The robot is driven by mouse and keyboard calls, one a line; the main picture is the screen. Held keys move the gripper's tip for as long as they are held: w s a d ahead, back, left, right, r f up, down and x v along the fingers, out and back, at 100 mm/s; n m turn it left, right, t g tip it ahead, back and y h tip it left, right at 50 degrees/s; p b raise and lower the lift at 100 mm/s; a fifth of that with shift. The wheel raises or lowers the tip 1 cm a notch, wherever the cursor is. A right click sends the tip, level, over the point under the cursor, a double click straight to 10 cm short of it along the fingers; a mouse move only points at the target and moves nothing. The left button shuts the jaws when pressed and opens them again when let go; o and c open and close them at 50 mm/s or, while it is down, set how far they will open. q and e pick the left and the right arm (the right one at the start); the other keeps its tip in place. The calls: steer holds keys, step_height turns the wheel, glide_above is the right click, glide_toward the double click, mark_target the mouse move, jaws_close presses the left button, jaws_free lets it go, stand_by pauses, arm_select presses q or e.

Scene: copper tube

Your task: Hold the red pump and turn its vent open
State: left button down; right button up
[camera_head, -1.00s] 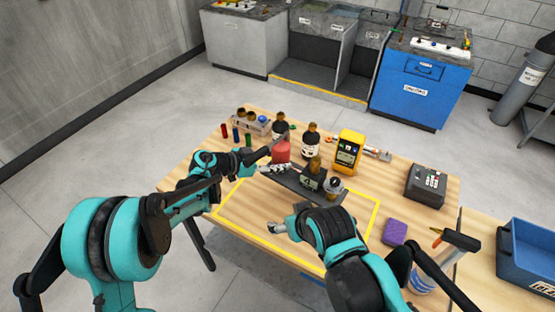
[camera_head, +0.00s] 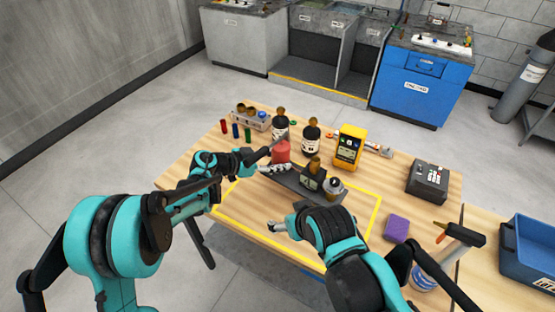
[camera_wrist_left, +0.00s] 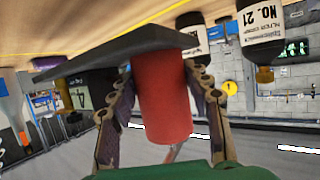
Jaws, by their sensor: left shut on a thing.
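The red pump (camera_head: 280,152) is a red cylinder at the left end of a dark tray (camera_head: 293,183) on the wooden table. In the left wrist view the red pump (camera_wrist_left: 161,95) sits between the two fingers of my left gripper (camera_wrist_left: 162,120), which is shut on it. In the head view my left gripper (camera_head: 262,160) reaches the pump from the left. The vent cannot be made out clearly. My right gripper (camera_head: 277,227) is over the table's front part, apart from the pump; its finger opening is too small to tell.
Dark bottles (camera_head: 311,138) stand behind the tray, with a yellow meter (camera_head: 348,146) to their right. A small dark device (camera_head: 311,180) is on the tray. A black keypad box (camera_head: 427,181), a purple sponge (camera_head: 396,229) and a blue bin (camera_head: 530,255) are at the right.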

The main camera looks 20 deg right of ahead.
arm_select(q)
steer(key=shift+f+b, duration=2.75)
steer(key=shift+f, duration=0.7)
arm_select(e)
steer(key=shift+f, duration=2.75)
arm_select(q)
steer(key=shift+f, duration=0.15)
steer(key=shift+f, duration=0.15)
steer(key=shift+s, duration=0.1)
arm_select(e)
steer(key=shift+f, duration=0.1)
